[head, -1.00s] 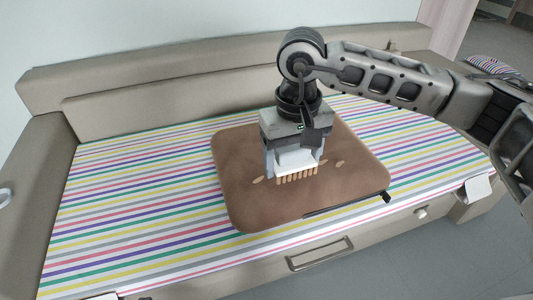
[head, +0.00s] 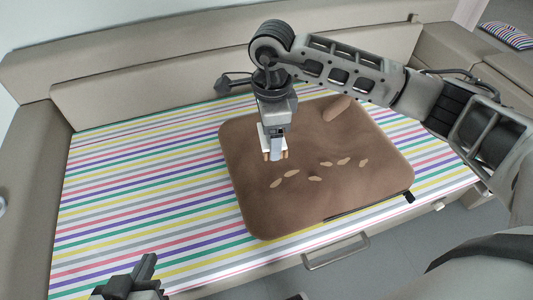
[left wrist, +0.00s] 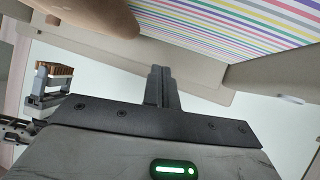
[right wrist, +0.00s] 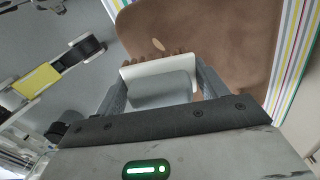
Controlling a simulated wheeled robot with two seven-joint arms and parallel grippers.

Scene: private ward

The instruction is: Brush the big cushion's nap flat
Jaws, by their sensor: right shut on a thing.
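The big brown cushion (head: 265,205) lies flat on the striped bench cover. Several lighter tan patches (head: 292,173) run in a row across its middle, and a larger one (head: 337,108) shows near its far edge. My right gripper (head: 276,128) is shut on a white-backed brush (head: 265,142) above the cushion's left part; its wooden-looking bristles (head: 275,155) point down. Whether they touch the cushion I cannot tell. The brush back also shows in the right wrist view (right wrist: 160,80). My left gripper (head: 145,270) is shut and empty, low at the left; its fingers show together in the left wrist view (left wrist: 160,88).
The bench backrest (head: 150,90) rises behind, with an armrest (head: 35,170) at the left. The striped cover (head: 130,190) is clear left of the cushion. A dark strip with a black end (head: 408,197) lies along the cushion's front right edge. A drawer handle (head: 335,252) is below.

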